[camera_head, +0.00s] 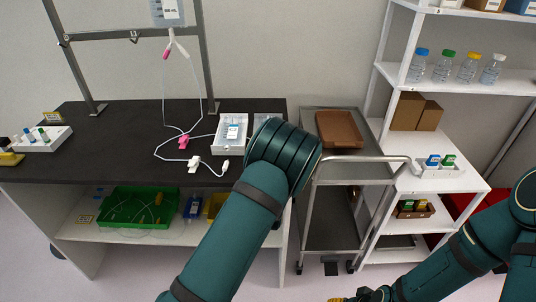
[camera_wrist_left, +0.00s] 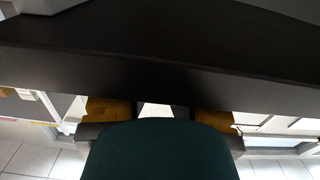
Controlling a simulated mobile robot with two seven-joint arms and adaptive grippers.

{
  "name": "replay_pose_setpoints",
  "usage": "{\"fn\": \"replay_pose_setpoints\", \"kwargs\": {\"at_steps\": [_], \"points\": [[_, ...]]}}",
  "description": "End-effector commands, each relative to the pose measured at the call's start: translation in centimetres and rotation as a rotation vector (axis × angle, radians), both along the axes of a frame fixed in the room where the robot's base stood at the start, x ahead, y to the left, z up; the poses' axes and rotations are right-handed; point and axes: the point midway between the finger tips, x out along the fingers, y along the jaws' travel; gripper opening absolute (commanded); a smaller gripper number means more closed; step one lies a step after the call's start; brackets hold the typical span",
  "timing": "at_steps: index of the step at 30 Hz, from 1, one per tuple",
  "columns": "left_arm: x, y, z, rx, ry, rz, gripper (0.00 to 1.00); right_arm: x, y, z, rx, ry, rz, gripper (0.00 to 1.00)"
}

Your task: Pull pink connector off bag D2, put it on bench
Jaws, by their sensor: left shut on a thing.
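In the head view a clear bag (camera_head: 168,10) hangs from a grey stand, its label too small to read. A pink connector (camera_head: 166,52) shows at a port below it. White tubing (camera_head: 164,92) runs from the other port down to the bench (camera_head: 90,168). My left gripper is hidden behind its arm in the head view. In the left wrist view its orange-padded fingers (camera_wrist_left: 160,112) stand apart around something that I cannot make out, with a pale patch between them. My right gripper (camera_head: 358,297) shows only partly at the bottom edge.
A pink clamp (camera_head: 183,142) and white tube ends lie on the bench beside a white tray (camera_head: 218,148). A white rack (camera_head: 40,140) stands at the left. A steel cart (camera_head: 350,168) and white shelves (camera_head: 450,78) stand to the right. The bench's left middle is clear.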

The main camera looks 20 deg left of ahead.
Motion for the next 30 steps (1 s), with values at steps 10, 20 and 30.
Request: {"fn": "replay_pose_setpoints", "kwargs": {"at_steps": [10, 20, 30], "points": [[0.0, 0.0, -0.6, 0.000, 0.000, 0.000, 0.00, 0.0, 0.0, -0.7, 0.000, 0.000, 0.000, 0.47], [0.0, 0.0, -0.7, 0.000, 0.000, 0.000, 0.39, 0.0, 0.0, -0.8, 0.000, 0.000, 0.000, 0.47], [0.1, 0.0, 0.9, -0.002, -0.003, 0.000, 0.39, 0.0, 0.0, -0.8, 0.000, 0.000, 0.000, 0.47]]}}
